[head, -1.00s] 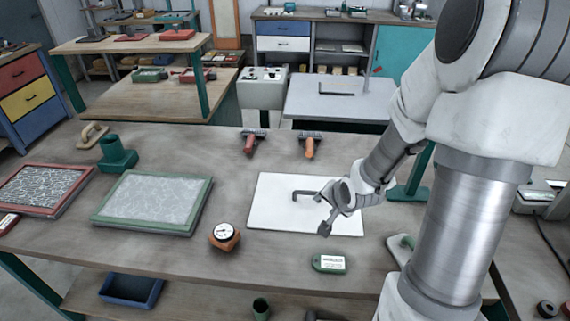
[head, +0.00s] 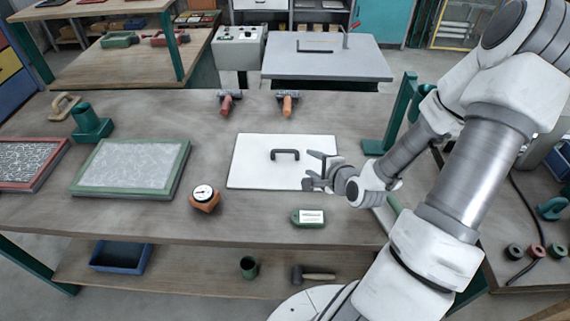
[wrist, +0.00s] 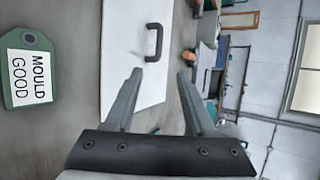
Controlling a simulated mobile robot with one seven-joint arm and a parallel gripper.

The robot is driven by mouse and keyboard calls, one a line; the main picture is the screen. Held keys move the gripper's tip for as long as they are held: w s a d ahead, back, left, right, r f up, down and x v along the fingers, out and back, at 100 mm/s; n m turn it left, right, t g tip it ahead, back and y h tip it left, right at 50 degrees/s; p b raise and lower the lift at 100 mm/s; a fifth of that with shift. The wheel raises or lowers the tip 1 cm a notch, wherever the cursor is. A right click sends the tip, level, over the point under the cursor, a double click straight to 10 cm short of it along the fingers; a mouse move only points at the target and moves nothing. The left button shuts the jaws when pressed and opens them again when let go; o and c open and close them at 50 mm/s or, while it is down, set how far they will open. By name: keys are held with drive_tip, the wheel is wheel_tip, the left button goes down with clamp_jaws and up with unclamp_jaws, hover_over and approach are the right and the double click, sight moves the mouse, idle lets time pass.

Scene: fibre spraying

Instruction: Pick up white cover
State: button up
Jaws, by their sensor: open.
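The white cover (head: 250,170) is a flat white panel lying on the workbench, with a dark arched handle (head: 285,152) standing up near its middle. In the wrist view the cover (wrist: 125,45) runs up the picture, with its handle (wrist: 154,42) beyond my fingertips and slightly left of the gap. My gripper (head: 316,170) is open and empty at the right edge of the cover, to the right of the handle and apart from it. In the wrist view both fingers of my gripper (wrist: 160,75) are spread with nothing between them.
A green "MOULD GOOD" tag (head: 308,217) lies in front of the cover. An orange-based gauge (head: 204,197) and a green-framed screen (head: 132,165) lie to the left. A green stand (head: 396,125) rises at the right.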

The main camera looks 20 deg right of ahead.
sight(286, 151)
drive_tip(key=b+x, duration=0.6)
drive_tip(key=x, duration=1)
drive_tip(key=shift+w+a+f+b, duration=0.15)
drive_tip(key=shift+a+f+b, duration=0.05)
drive_tip(key=shift+f+b, duration=0.1)
drive_tip(key=shift+r, duration=0.1)
clamp_jaws()
idle(1.1)
